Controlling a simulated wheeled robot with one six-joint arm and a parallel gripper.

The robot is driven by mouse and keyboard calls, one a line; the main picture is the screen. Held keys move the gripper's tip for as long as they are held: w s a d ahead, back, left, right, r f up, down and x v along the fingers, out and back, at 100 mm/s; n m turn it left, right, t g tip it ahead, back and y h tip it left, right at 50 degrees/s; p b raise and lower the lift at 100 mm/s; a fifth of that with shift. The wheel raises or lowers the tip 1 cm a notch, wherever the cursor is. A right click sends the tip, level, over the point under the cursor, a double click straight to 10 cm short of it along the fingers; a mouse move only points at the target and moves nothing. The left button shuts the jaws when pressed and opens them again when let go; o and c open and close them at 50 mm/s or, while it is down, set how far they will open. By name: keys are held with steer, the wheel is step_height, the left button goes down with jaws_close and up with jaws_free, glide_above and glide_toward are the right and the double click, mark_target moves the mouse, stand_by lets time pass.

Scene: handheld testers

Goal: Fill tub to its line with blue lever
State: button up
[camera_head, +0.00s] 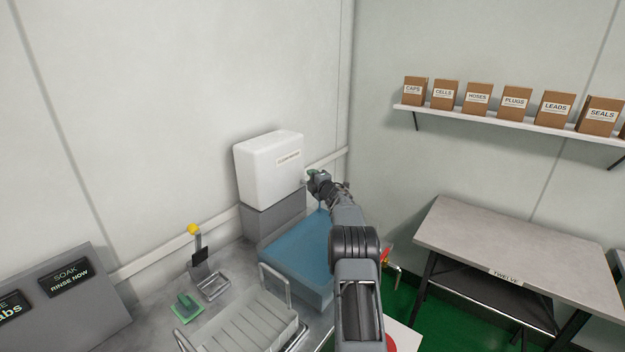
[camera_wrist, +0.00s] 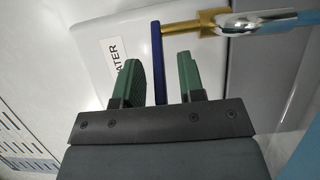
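The white water tank (camera_head: 270,168) stands on a grey block against the wall; part of its label, "ATER", shows in the wrist view (camera_wrist: 117,58). The blue lever (camera_wrist: 157,60) sits on a brass tap (camera_wrist: 195,24) with a shiny metal spout (camera_wrist: 250,22). My gripper (camera_wrist: 160,78) is open, with green fingers on either side of the lever and a gap on both sides. In the head view, my gripper (camera_head: 313,176) is beside the tank's right side and the lever is hidden. The blue tub (camera_head: 300,250) is below; its line and water level cannot be made out.
A wire rack (camera_head: 250,325) stands in front of the tub. A yellow-topped stand (camera_head: 195,232) and a green item (camera_head: 186,308) are to the left. A red-handled brass fitting (camera_head: 390,262) is right of my arm. A table (camera_head: 520,255) stands at right.

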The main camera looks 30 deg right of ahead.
steer(key=shift+c, duration=0.3)
jaws_close()
steer(key=shift+d+f+h+b, duration=0.15)
steer(key=shift+h+b, duration=0.15)
steer(key=shift+b, duration=0.2)
